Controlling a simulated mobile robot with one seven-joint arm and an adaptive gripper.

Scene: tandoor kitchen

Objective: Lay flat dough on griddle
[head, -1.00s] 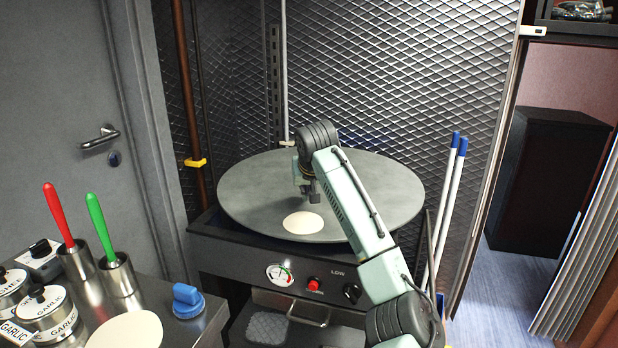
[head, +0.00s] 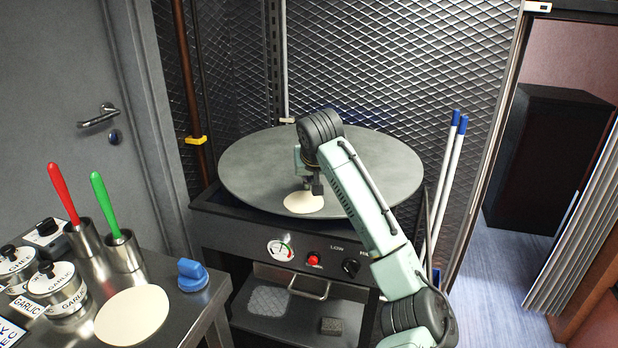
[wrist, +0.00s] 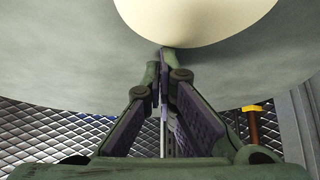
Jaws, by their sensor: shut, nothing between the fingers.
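A round, pale flat dough (head: 304,203) lies on the front part of the large round grey griddle (head: 250,165). The dough also shows at the top of the wrist view (wrist: 195,18), in front of my fingertips. A second pale dough round (head: 132,315) lies on the steel counter at the lower left. My gripper (head: 312,187) is over the griddle at the far edge of the dough on it. In the wrist view its fingers (wrist: 163,68) are together with nothing between them. Whether the fingertips touch the dough or griddle, I cannot tell.
The steel counter (head: 190,325) holds red- and green-handled tools in steel cups, garlic jars (head: 62,290) and a blue knob (head: 192,274). Blue-topped poles (head: 447,180) stand right of the griddle. A metal mesh wall (head: 400,70) is close behind it.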

